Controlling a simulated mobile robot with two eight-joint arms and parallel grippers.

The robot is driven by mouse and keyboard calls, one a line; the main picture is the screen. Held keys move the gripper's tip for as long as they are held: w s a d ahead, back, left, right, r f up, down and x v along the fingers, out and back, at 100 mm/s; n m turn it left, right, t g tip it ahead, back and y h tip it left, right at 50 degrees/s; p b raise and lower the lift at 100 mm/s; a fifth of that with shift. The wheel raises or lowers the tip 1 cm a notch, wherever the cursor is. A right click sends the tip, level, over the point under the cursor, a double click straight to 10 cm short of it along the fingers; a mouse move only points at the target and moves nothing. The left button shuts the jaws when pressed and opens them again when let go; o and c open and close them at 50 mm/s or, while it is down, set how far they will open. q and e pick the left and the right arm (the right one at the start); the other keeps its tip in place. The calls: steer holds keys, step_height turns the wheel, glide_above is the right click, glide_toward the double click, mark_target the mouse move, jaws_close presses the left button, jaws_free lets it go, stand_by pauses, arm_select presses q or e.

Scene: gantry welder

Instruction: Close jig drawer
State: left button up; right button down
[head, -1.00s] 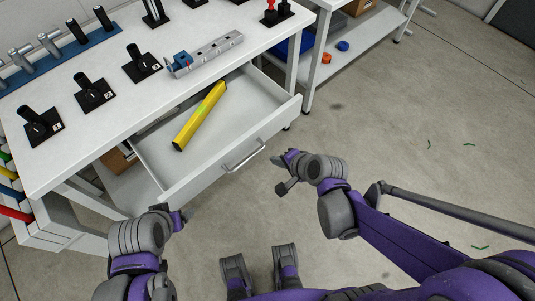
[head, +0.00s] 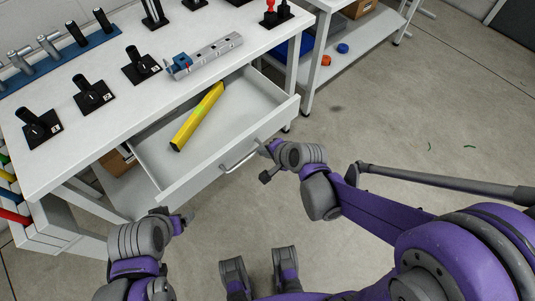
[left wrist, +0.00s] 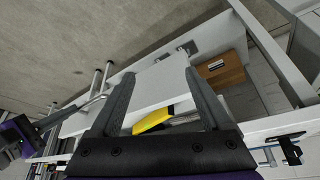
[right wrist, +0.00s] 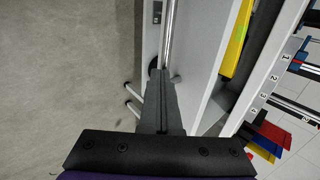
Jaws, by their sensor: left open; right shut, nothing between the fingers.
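The jig drawer (head: 222,163) stands pulled out from under the white workbench. A yellow bar-shaped tool (head: 197,118) lies inside it. The drawer's bar handle (head: 240,156) is on its front face. My right gripper (head: 266,149) is shut and empty at the right end of the handle. In the right wrist view its closed fingers (right wrist: 161,75) reach the handle bar (right wrist: 168,35); I cannot tell if they touch. My left gripper (head: 187,216) is open and empty, just in front of the drawer's left front corner; its spread fingers show in the left wrist view (left wrist: 158,74).
The benchtop (head: 90,135) carries several black numbered holders, a grey metal beam (head: 208,54) with a blue clamp, and a blue tool rack (head: 60,57). A second shelved bench (head: 365,45) stands at the upper right.

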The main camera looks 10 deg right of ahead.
steer(key=b, duration=0.1)
glide_above(218, 116)
arm_select(q)
steer(key=shift+f, duration=0.7)
arm_select(e)
steer(key=shift+w+a, duration=0.3)
steer(key=shift+w, duration=0.25)
arm_select(q)
steer(key=shift+s, duration=0.1)
